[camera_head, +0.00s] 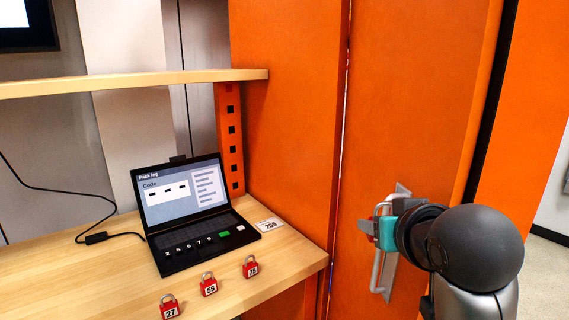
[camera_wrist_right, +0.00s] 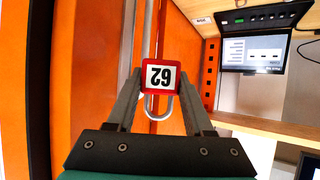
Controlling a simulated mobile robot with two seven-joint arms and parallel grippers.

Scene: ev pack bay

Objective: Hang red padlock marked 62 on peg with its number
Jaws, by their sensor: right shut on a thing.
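The red padlock marked 62 (camera_wrist_right: 160,77) is held between the fingertips of my right gripper (camera_wrist_right: 160,88). Its white label reads upside down in the wrist view, and its grey shackle points toward the gripper palm. In the head view my right gripper (camera_head: 372,228) is in front of the orange cabinet door, close to its grey handle; I cannot tell if they touch. The padlock is mostly hidden there. No numbered peg shows in either view. My left gripper is not in view.
The orange door (camera_head: 408,120) has a vertical grey handle (camera_head: 377,272). On the wooden bench (camera_head: 115,285) are an open laptop (camera_head: 185,200), a small card (camera_head: 270,225) and red padlocks marked 27 (camera_head: 170,311), 56 (camera_head: 209,288) and one hard to read (camera_head: 250,270).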

